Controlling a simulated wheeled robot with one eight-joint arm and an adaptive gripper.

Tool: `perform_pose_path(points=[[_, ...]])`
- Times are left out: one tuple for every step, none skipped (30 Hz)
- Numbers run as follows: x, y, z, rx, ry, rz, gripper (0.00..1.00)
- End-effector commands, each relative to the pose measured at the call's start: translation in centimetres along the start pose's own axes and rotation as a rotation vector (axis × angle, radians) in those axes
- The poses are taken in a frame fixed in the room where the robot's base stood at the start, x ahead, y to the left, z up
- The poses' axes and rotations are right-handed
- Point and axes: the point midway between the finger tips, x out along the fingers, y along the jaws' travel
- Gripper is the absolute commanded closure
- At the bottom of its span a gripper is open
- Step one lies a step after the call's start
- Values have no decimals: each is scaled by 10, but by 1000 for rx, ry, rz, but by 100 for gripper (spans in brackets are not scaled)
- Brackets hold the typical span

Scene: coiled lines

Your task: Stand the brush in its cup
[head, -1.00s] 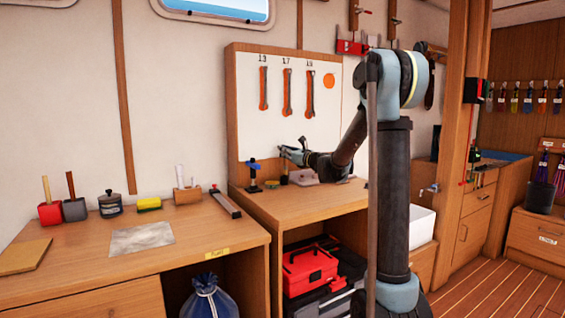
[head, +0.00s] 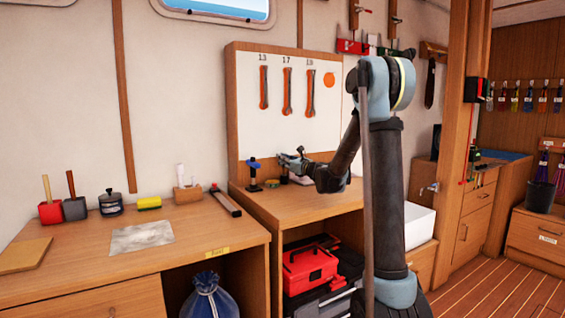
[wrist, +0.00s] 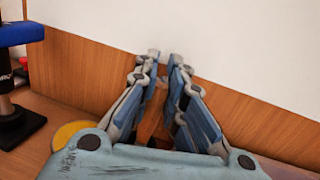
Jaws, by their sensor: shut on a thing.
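My gripper (head: 282,160) is above the right-hand bench, in front of the white tool board. In the wrist view its fingers (wrist: 160,65) are close together. A brown, wood-coloured thing (wrist: 151,124) shows between them, mostly hidden by the fingers; I cannot tell for sure that it is the brush. On the left-hand desk stand a red cup (head: 50,213) with a pale handle upright in it and a grey cup (head: 75,209) with a red-brown handle. I cannot tell which cup is the brush's.
A blue-topped black stand (head: 254,176) is left of my gripper; it also shows in the wrist view (wrist: 18,35). A yellow disc (wrist: 72,137) lies near it. A black jar (head: 111,205), yellow sponge (head: 149,203) and grey sheet (head: 141,237) are on the left desk (head: 210,240).

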Motion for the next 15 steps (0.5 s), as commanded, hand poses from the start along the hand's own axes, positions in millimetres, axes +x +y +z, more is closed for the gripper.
perform_pose_path(points=[[0,0,-1,0,0,0,100],[0,0,-2,0,0,0,100],[0,0,-2,0,0,0,81],[0,0,-2,0,0,0,74],[0,0,-2,0,0,0,68],[0,0,-2,0,0,0,66],[0,0,-2,0,0,0,66],[0,0,-2,0,0,0,66],[0,0,-2,0,0,0,66],[0,0,-2,0,0,0,66],[0,0,-2,0,0,0,66],[0,0,-1,0,0,0,66],[0,0,-1,0,0,0,66],[0,0,-1,0,0,0,66],[0,0,-1,0,0,0,66]])
